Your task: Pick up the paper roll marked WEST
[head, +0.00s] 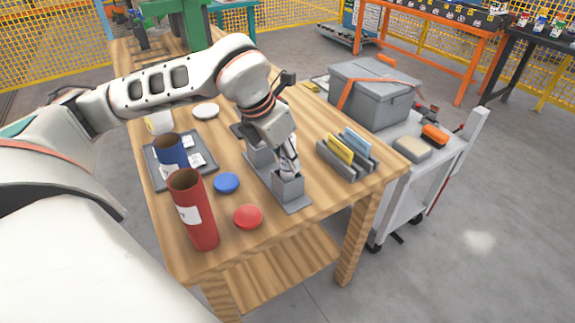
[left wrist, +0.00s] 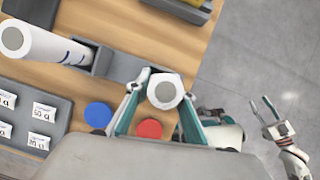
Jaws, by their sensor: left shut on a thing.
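My left gripper (head: 287,160) is shut on a white paper roll, whose round end (left wrist: 165,91) shows between the fingertips (left wrist: 158,88) in the left wrist view. In the head view the gripper is over the near square cup of a grey holder (head: 288,188), and the fingers mostly hide the roll. I cannot tell whether the roll is still inside the cup. No marking on it is readable. A second white roll (left wrist: 45,44) with a blue mark stands at the holder's other cup in the left wrist view. My right gripper (left wrist: 270,113) shows there at the right, open and empty.
A red tube (head: 196,215), a blue disc (head: 227,183) and a red disc (head: 248,217) are left of the holder. A card rack (head: 345,160) stands right. A cart with a grey box (head: 375,95) stands beyond the wooden table.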

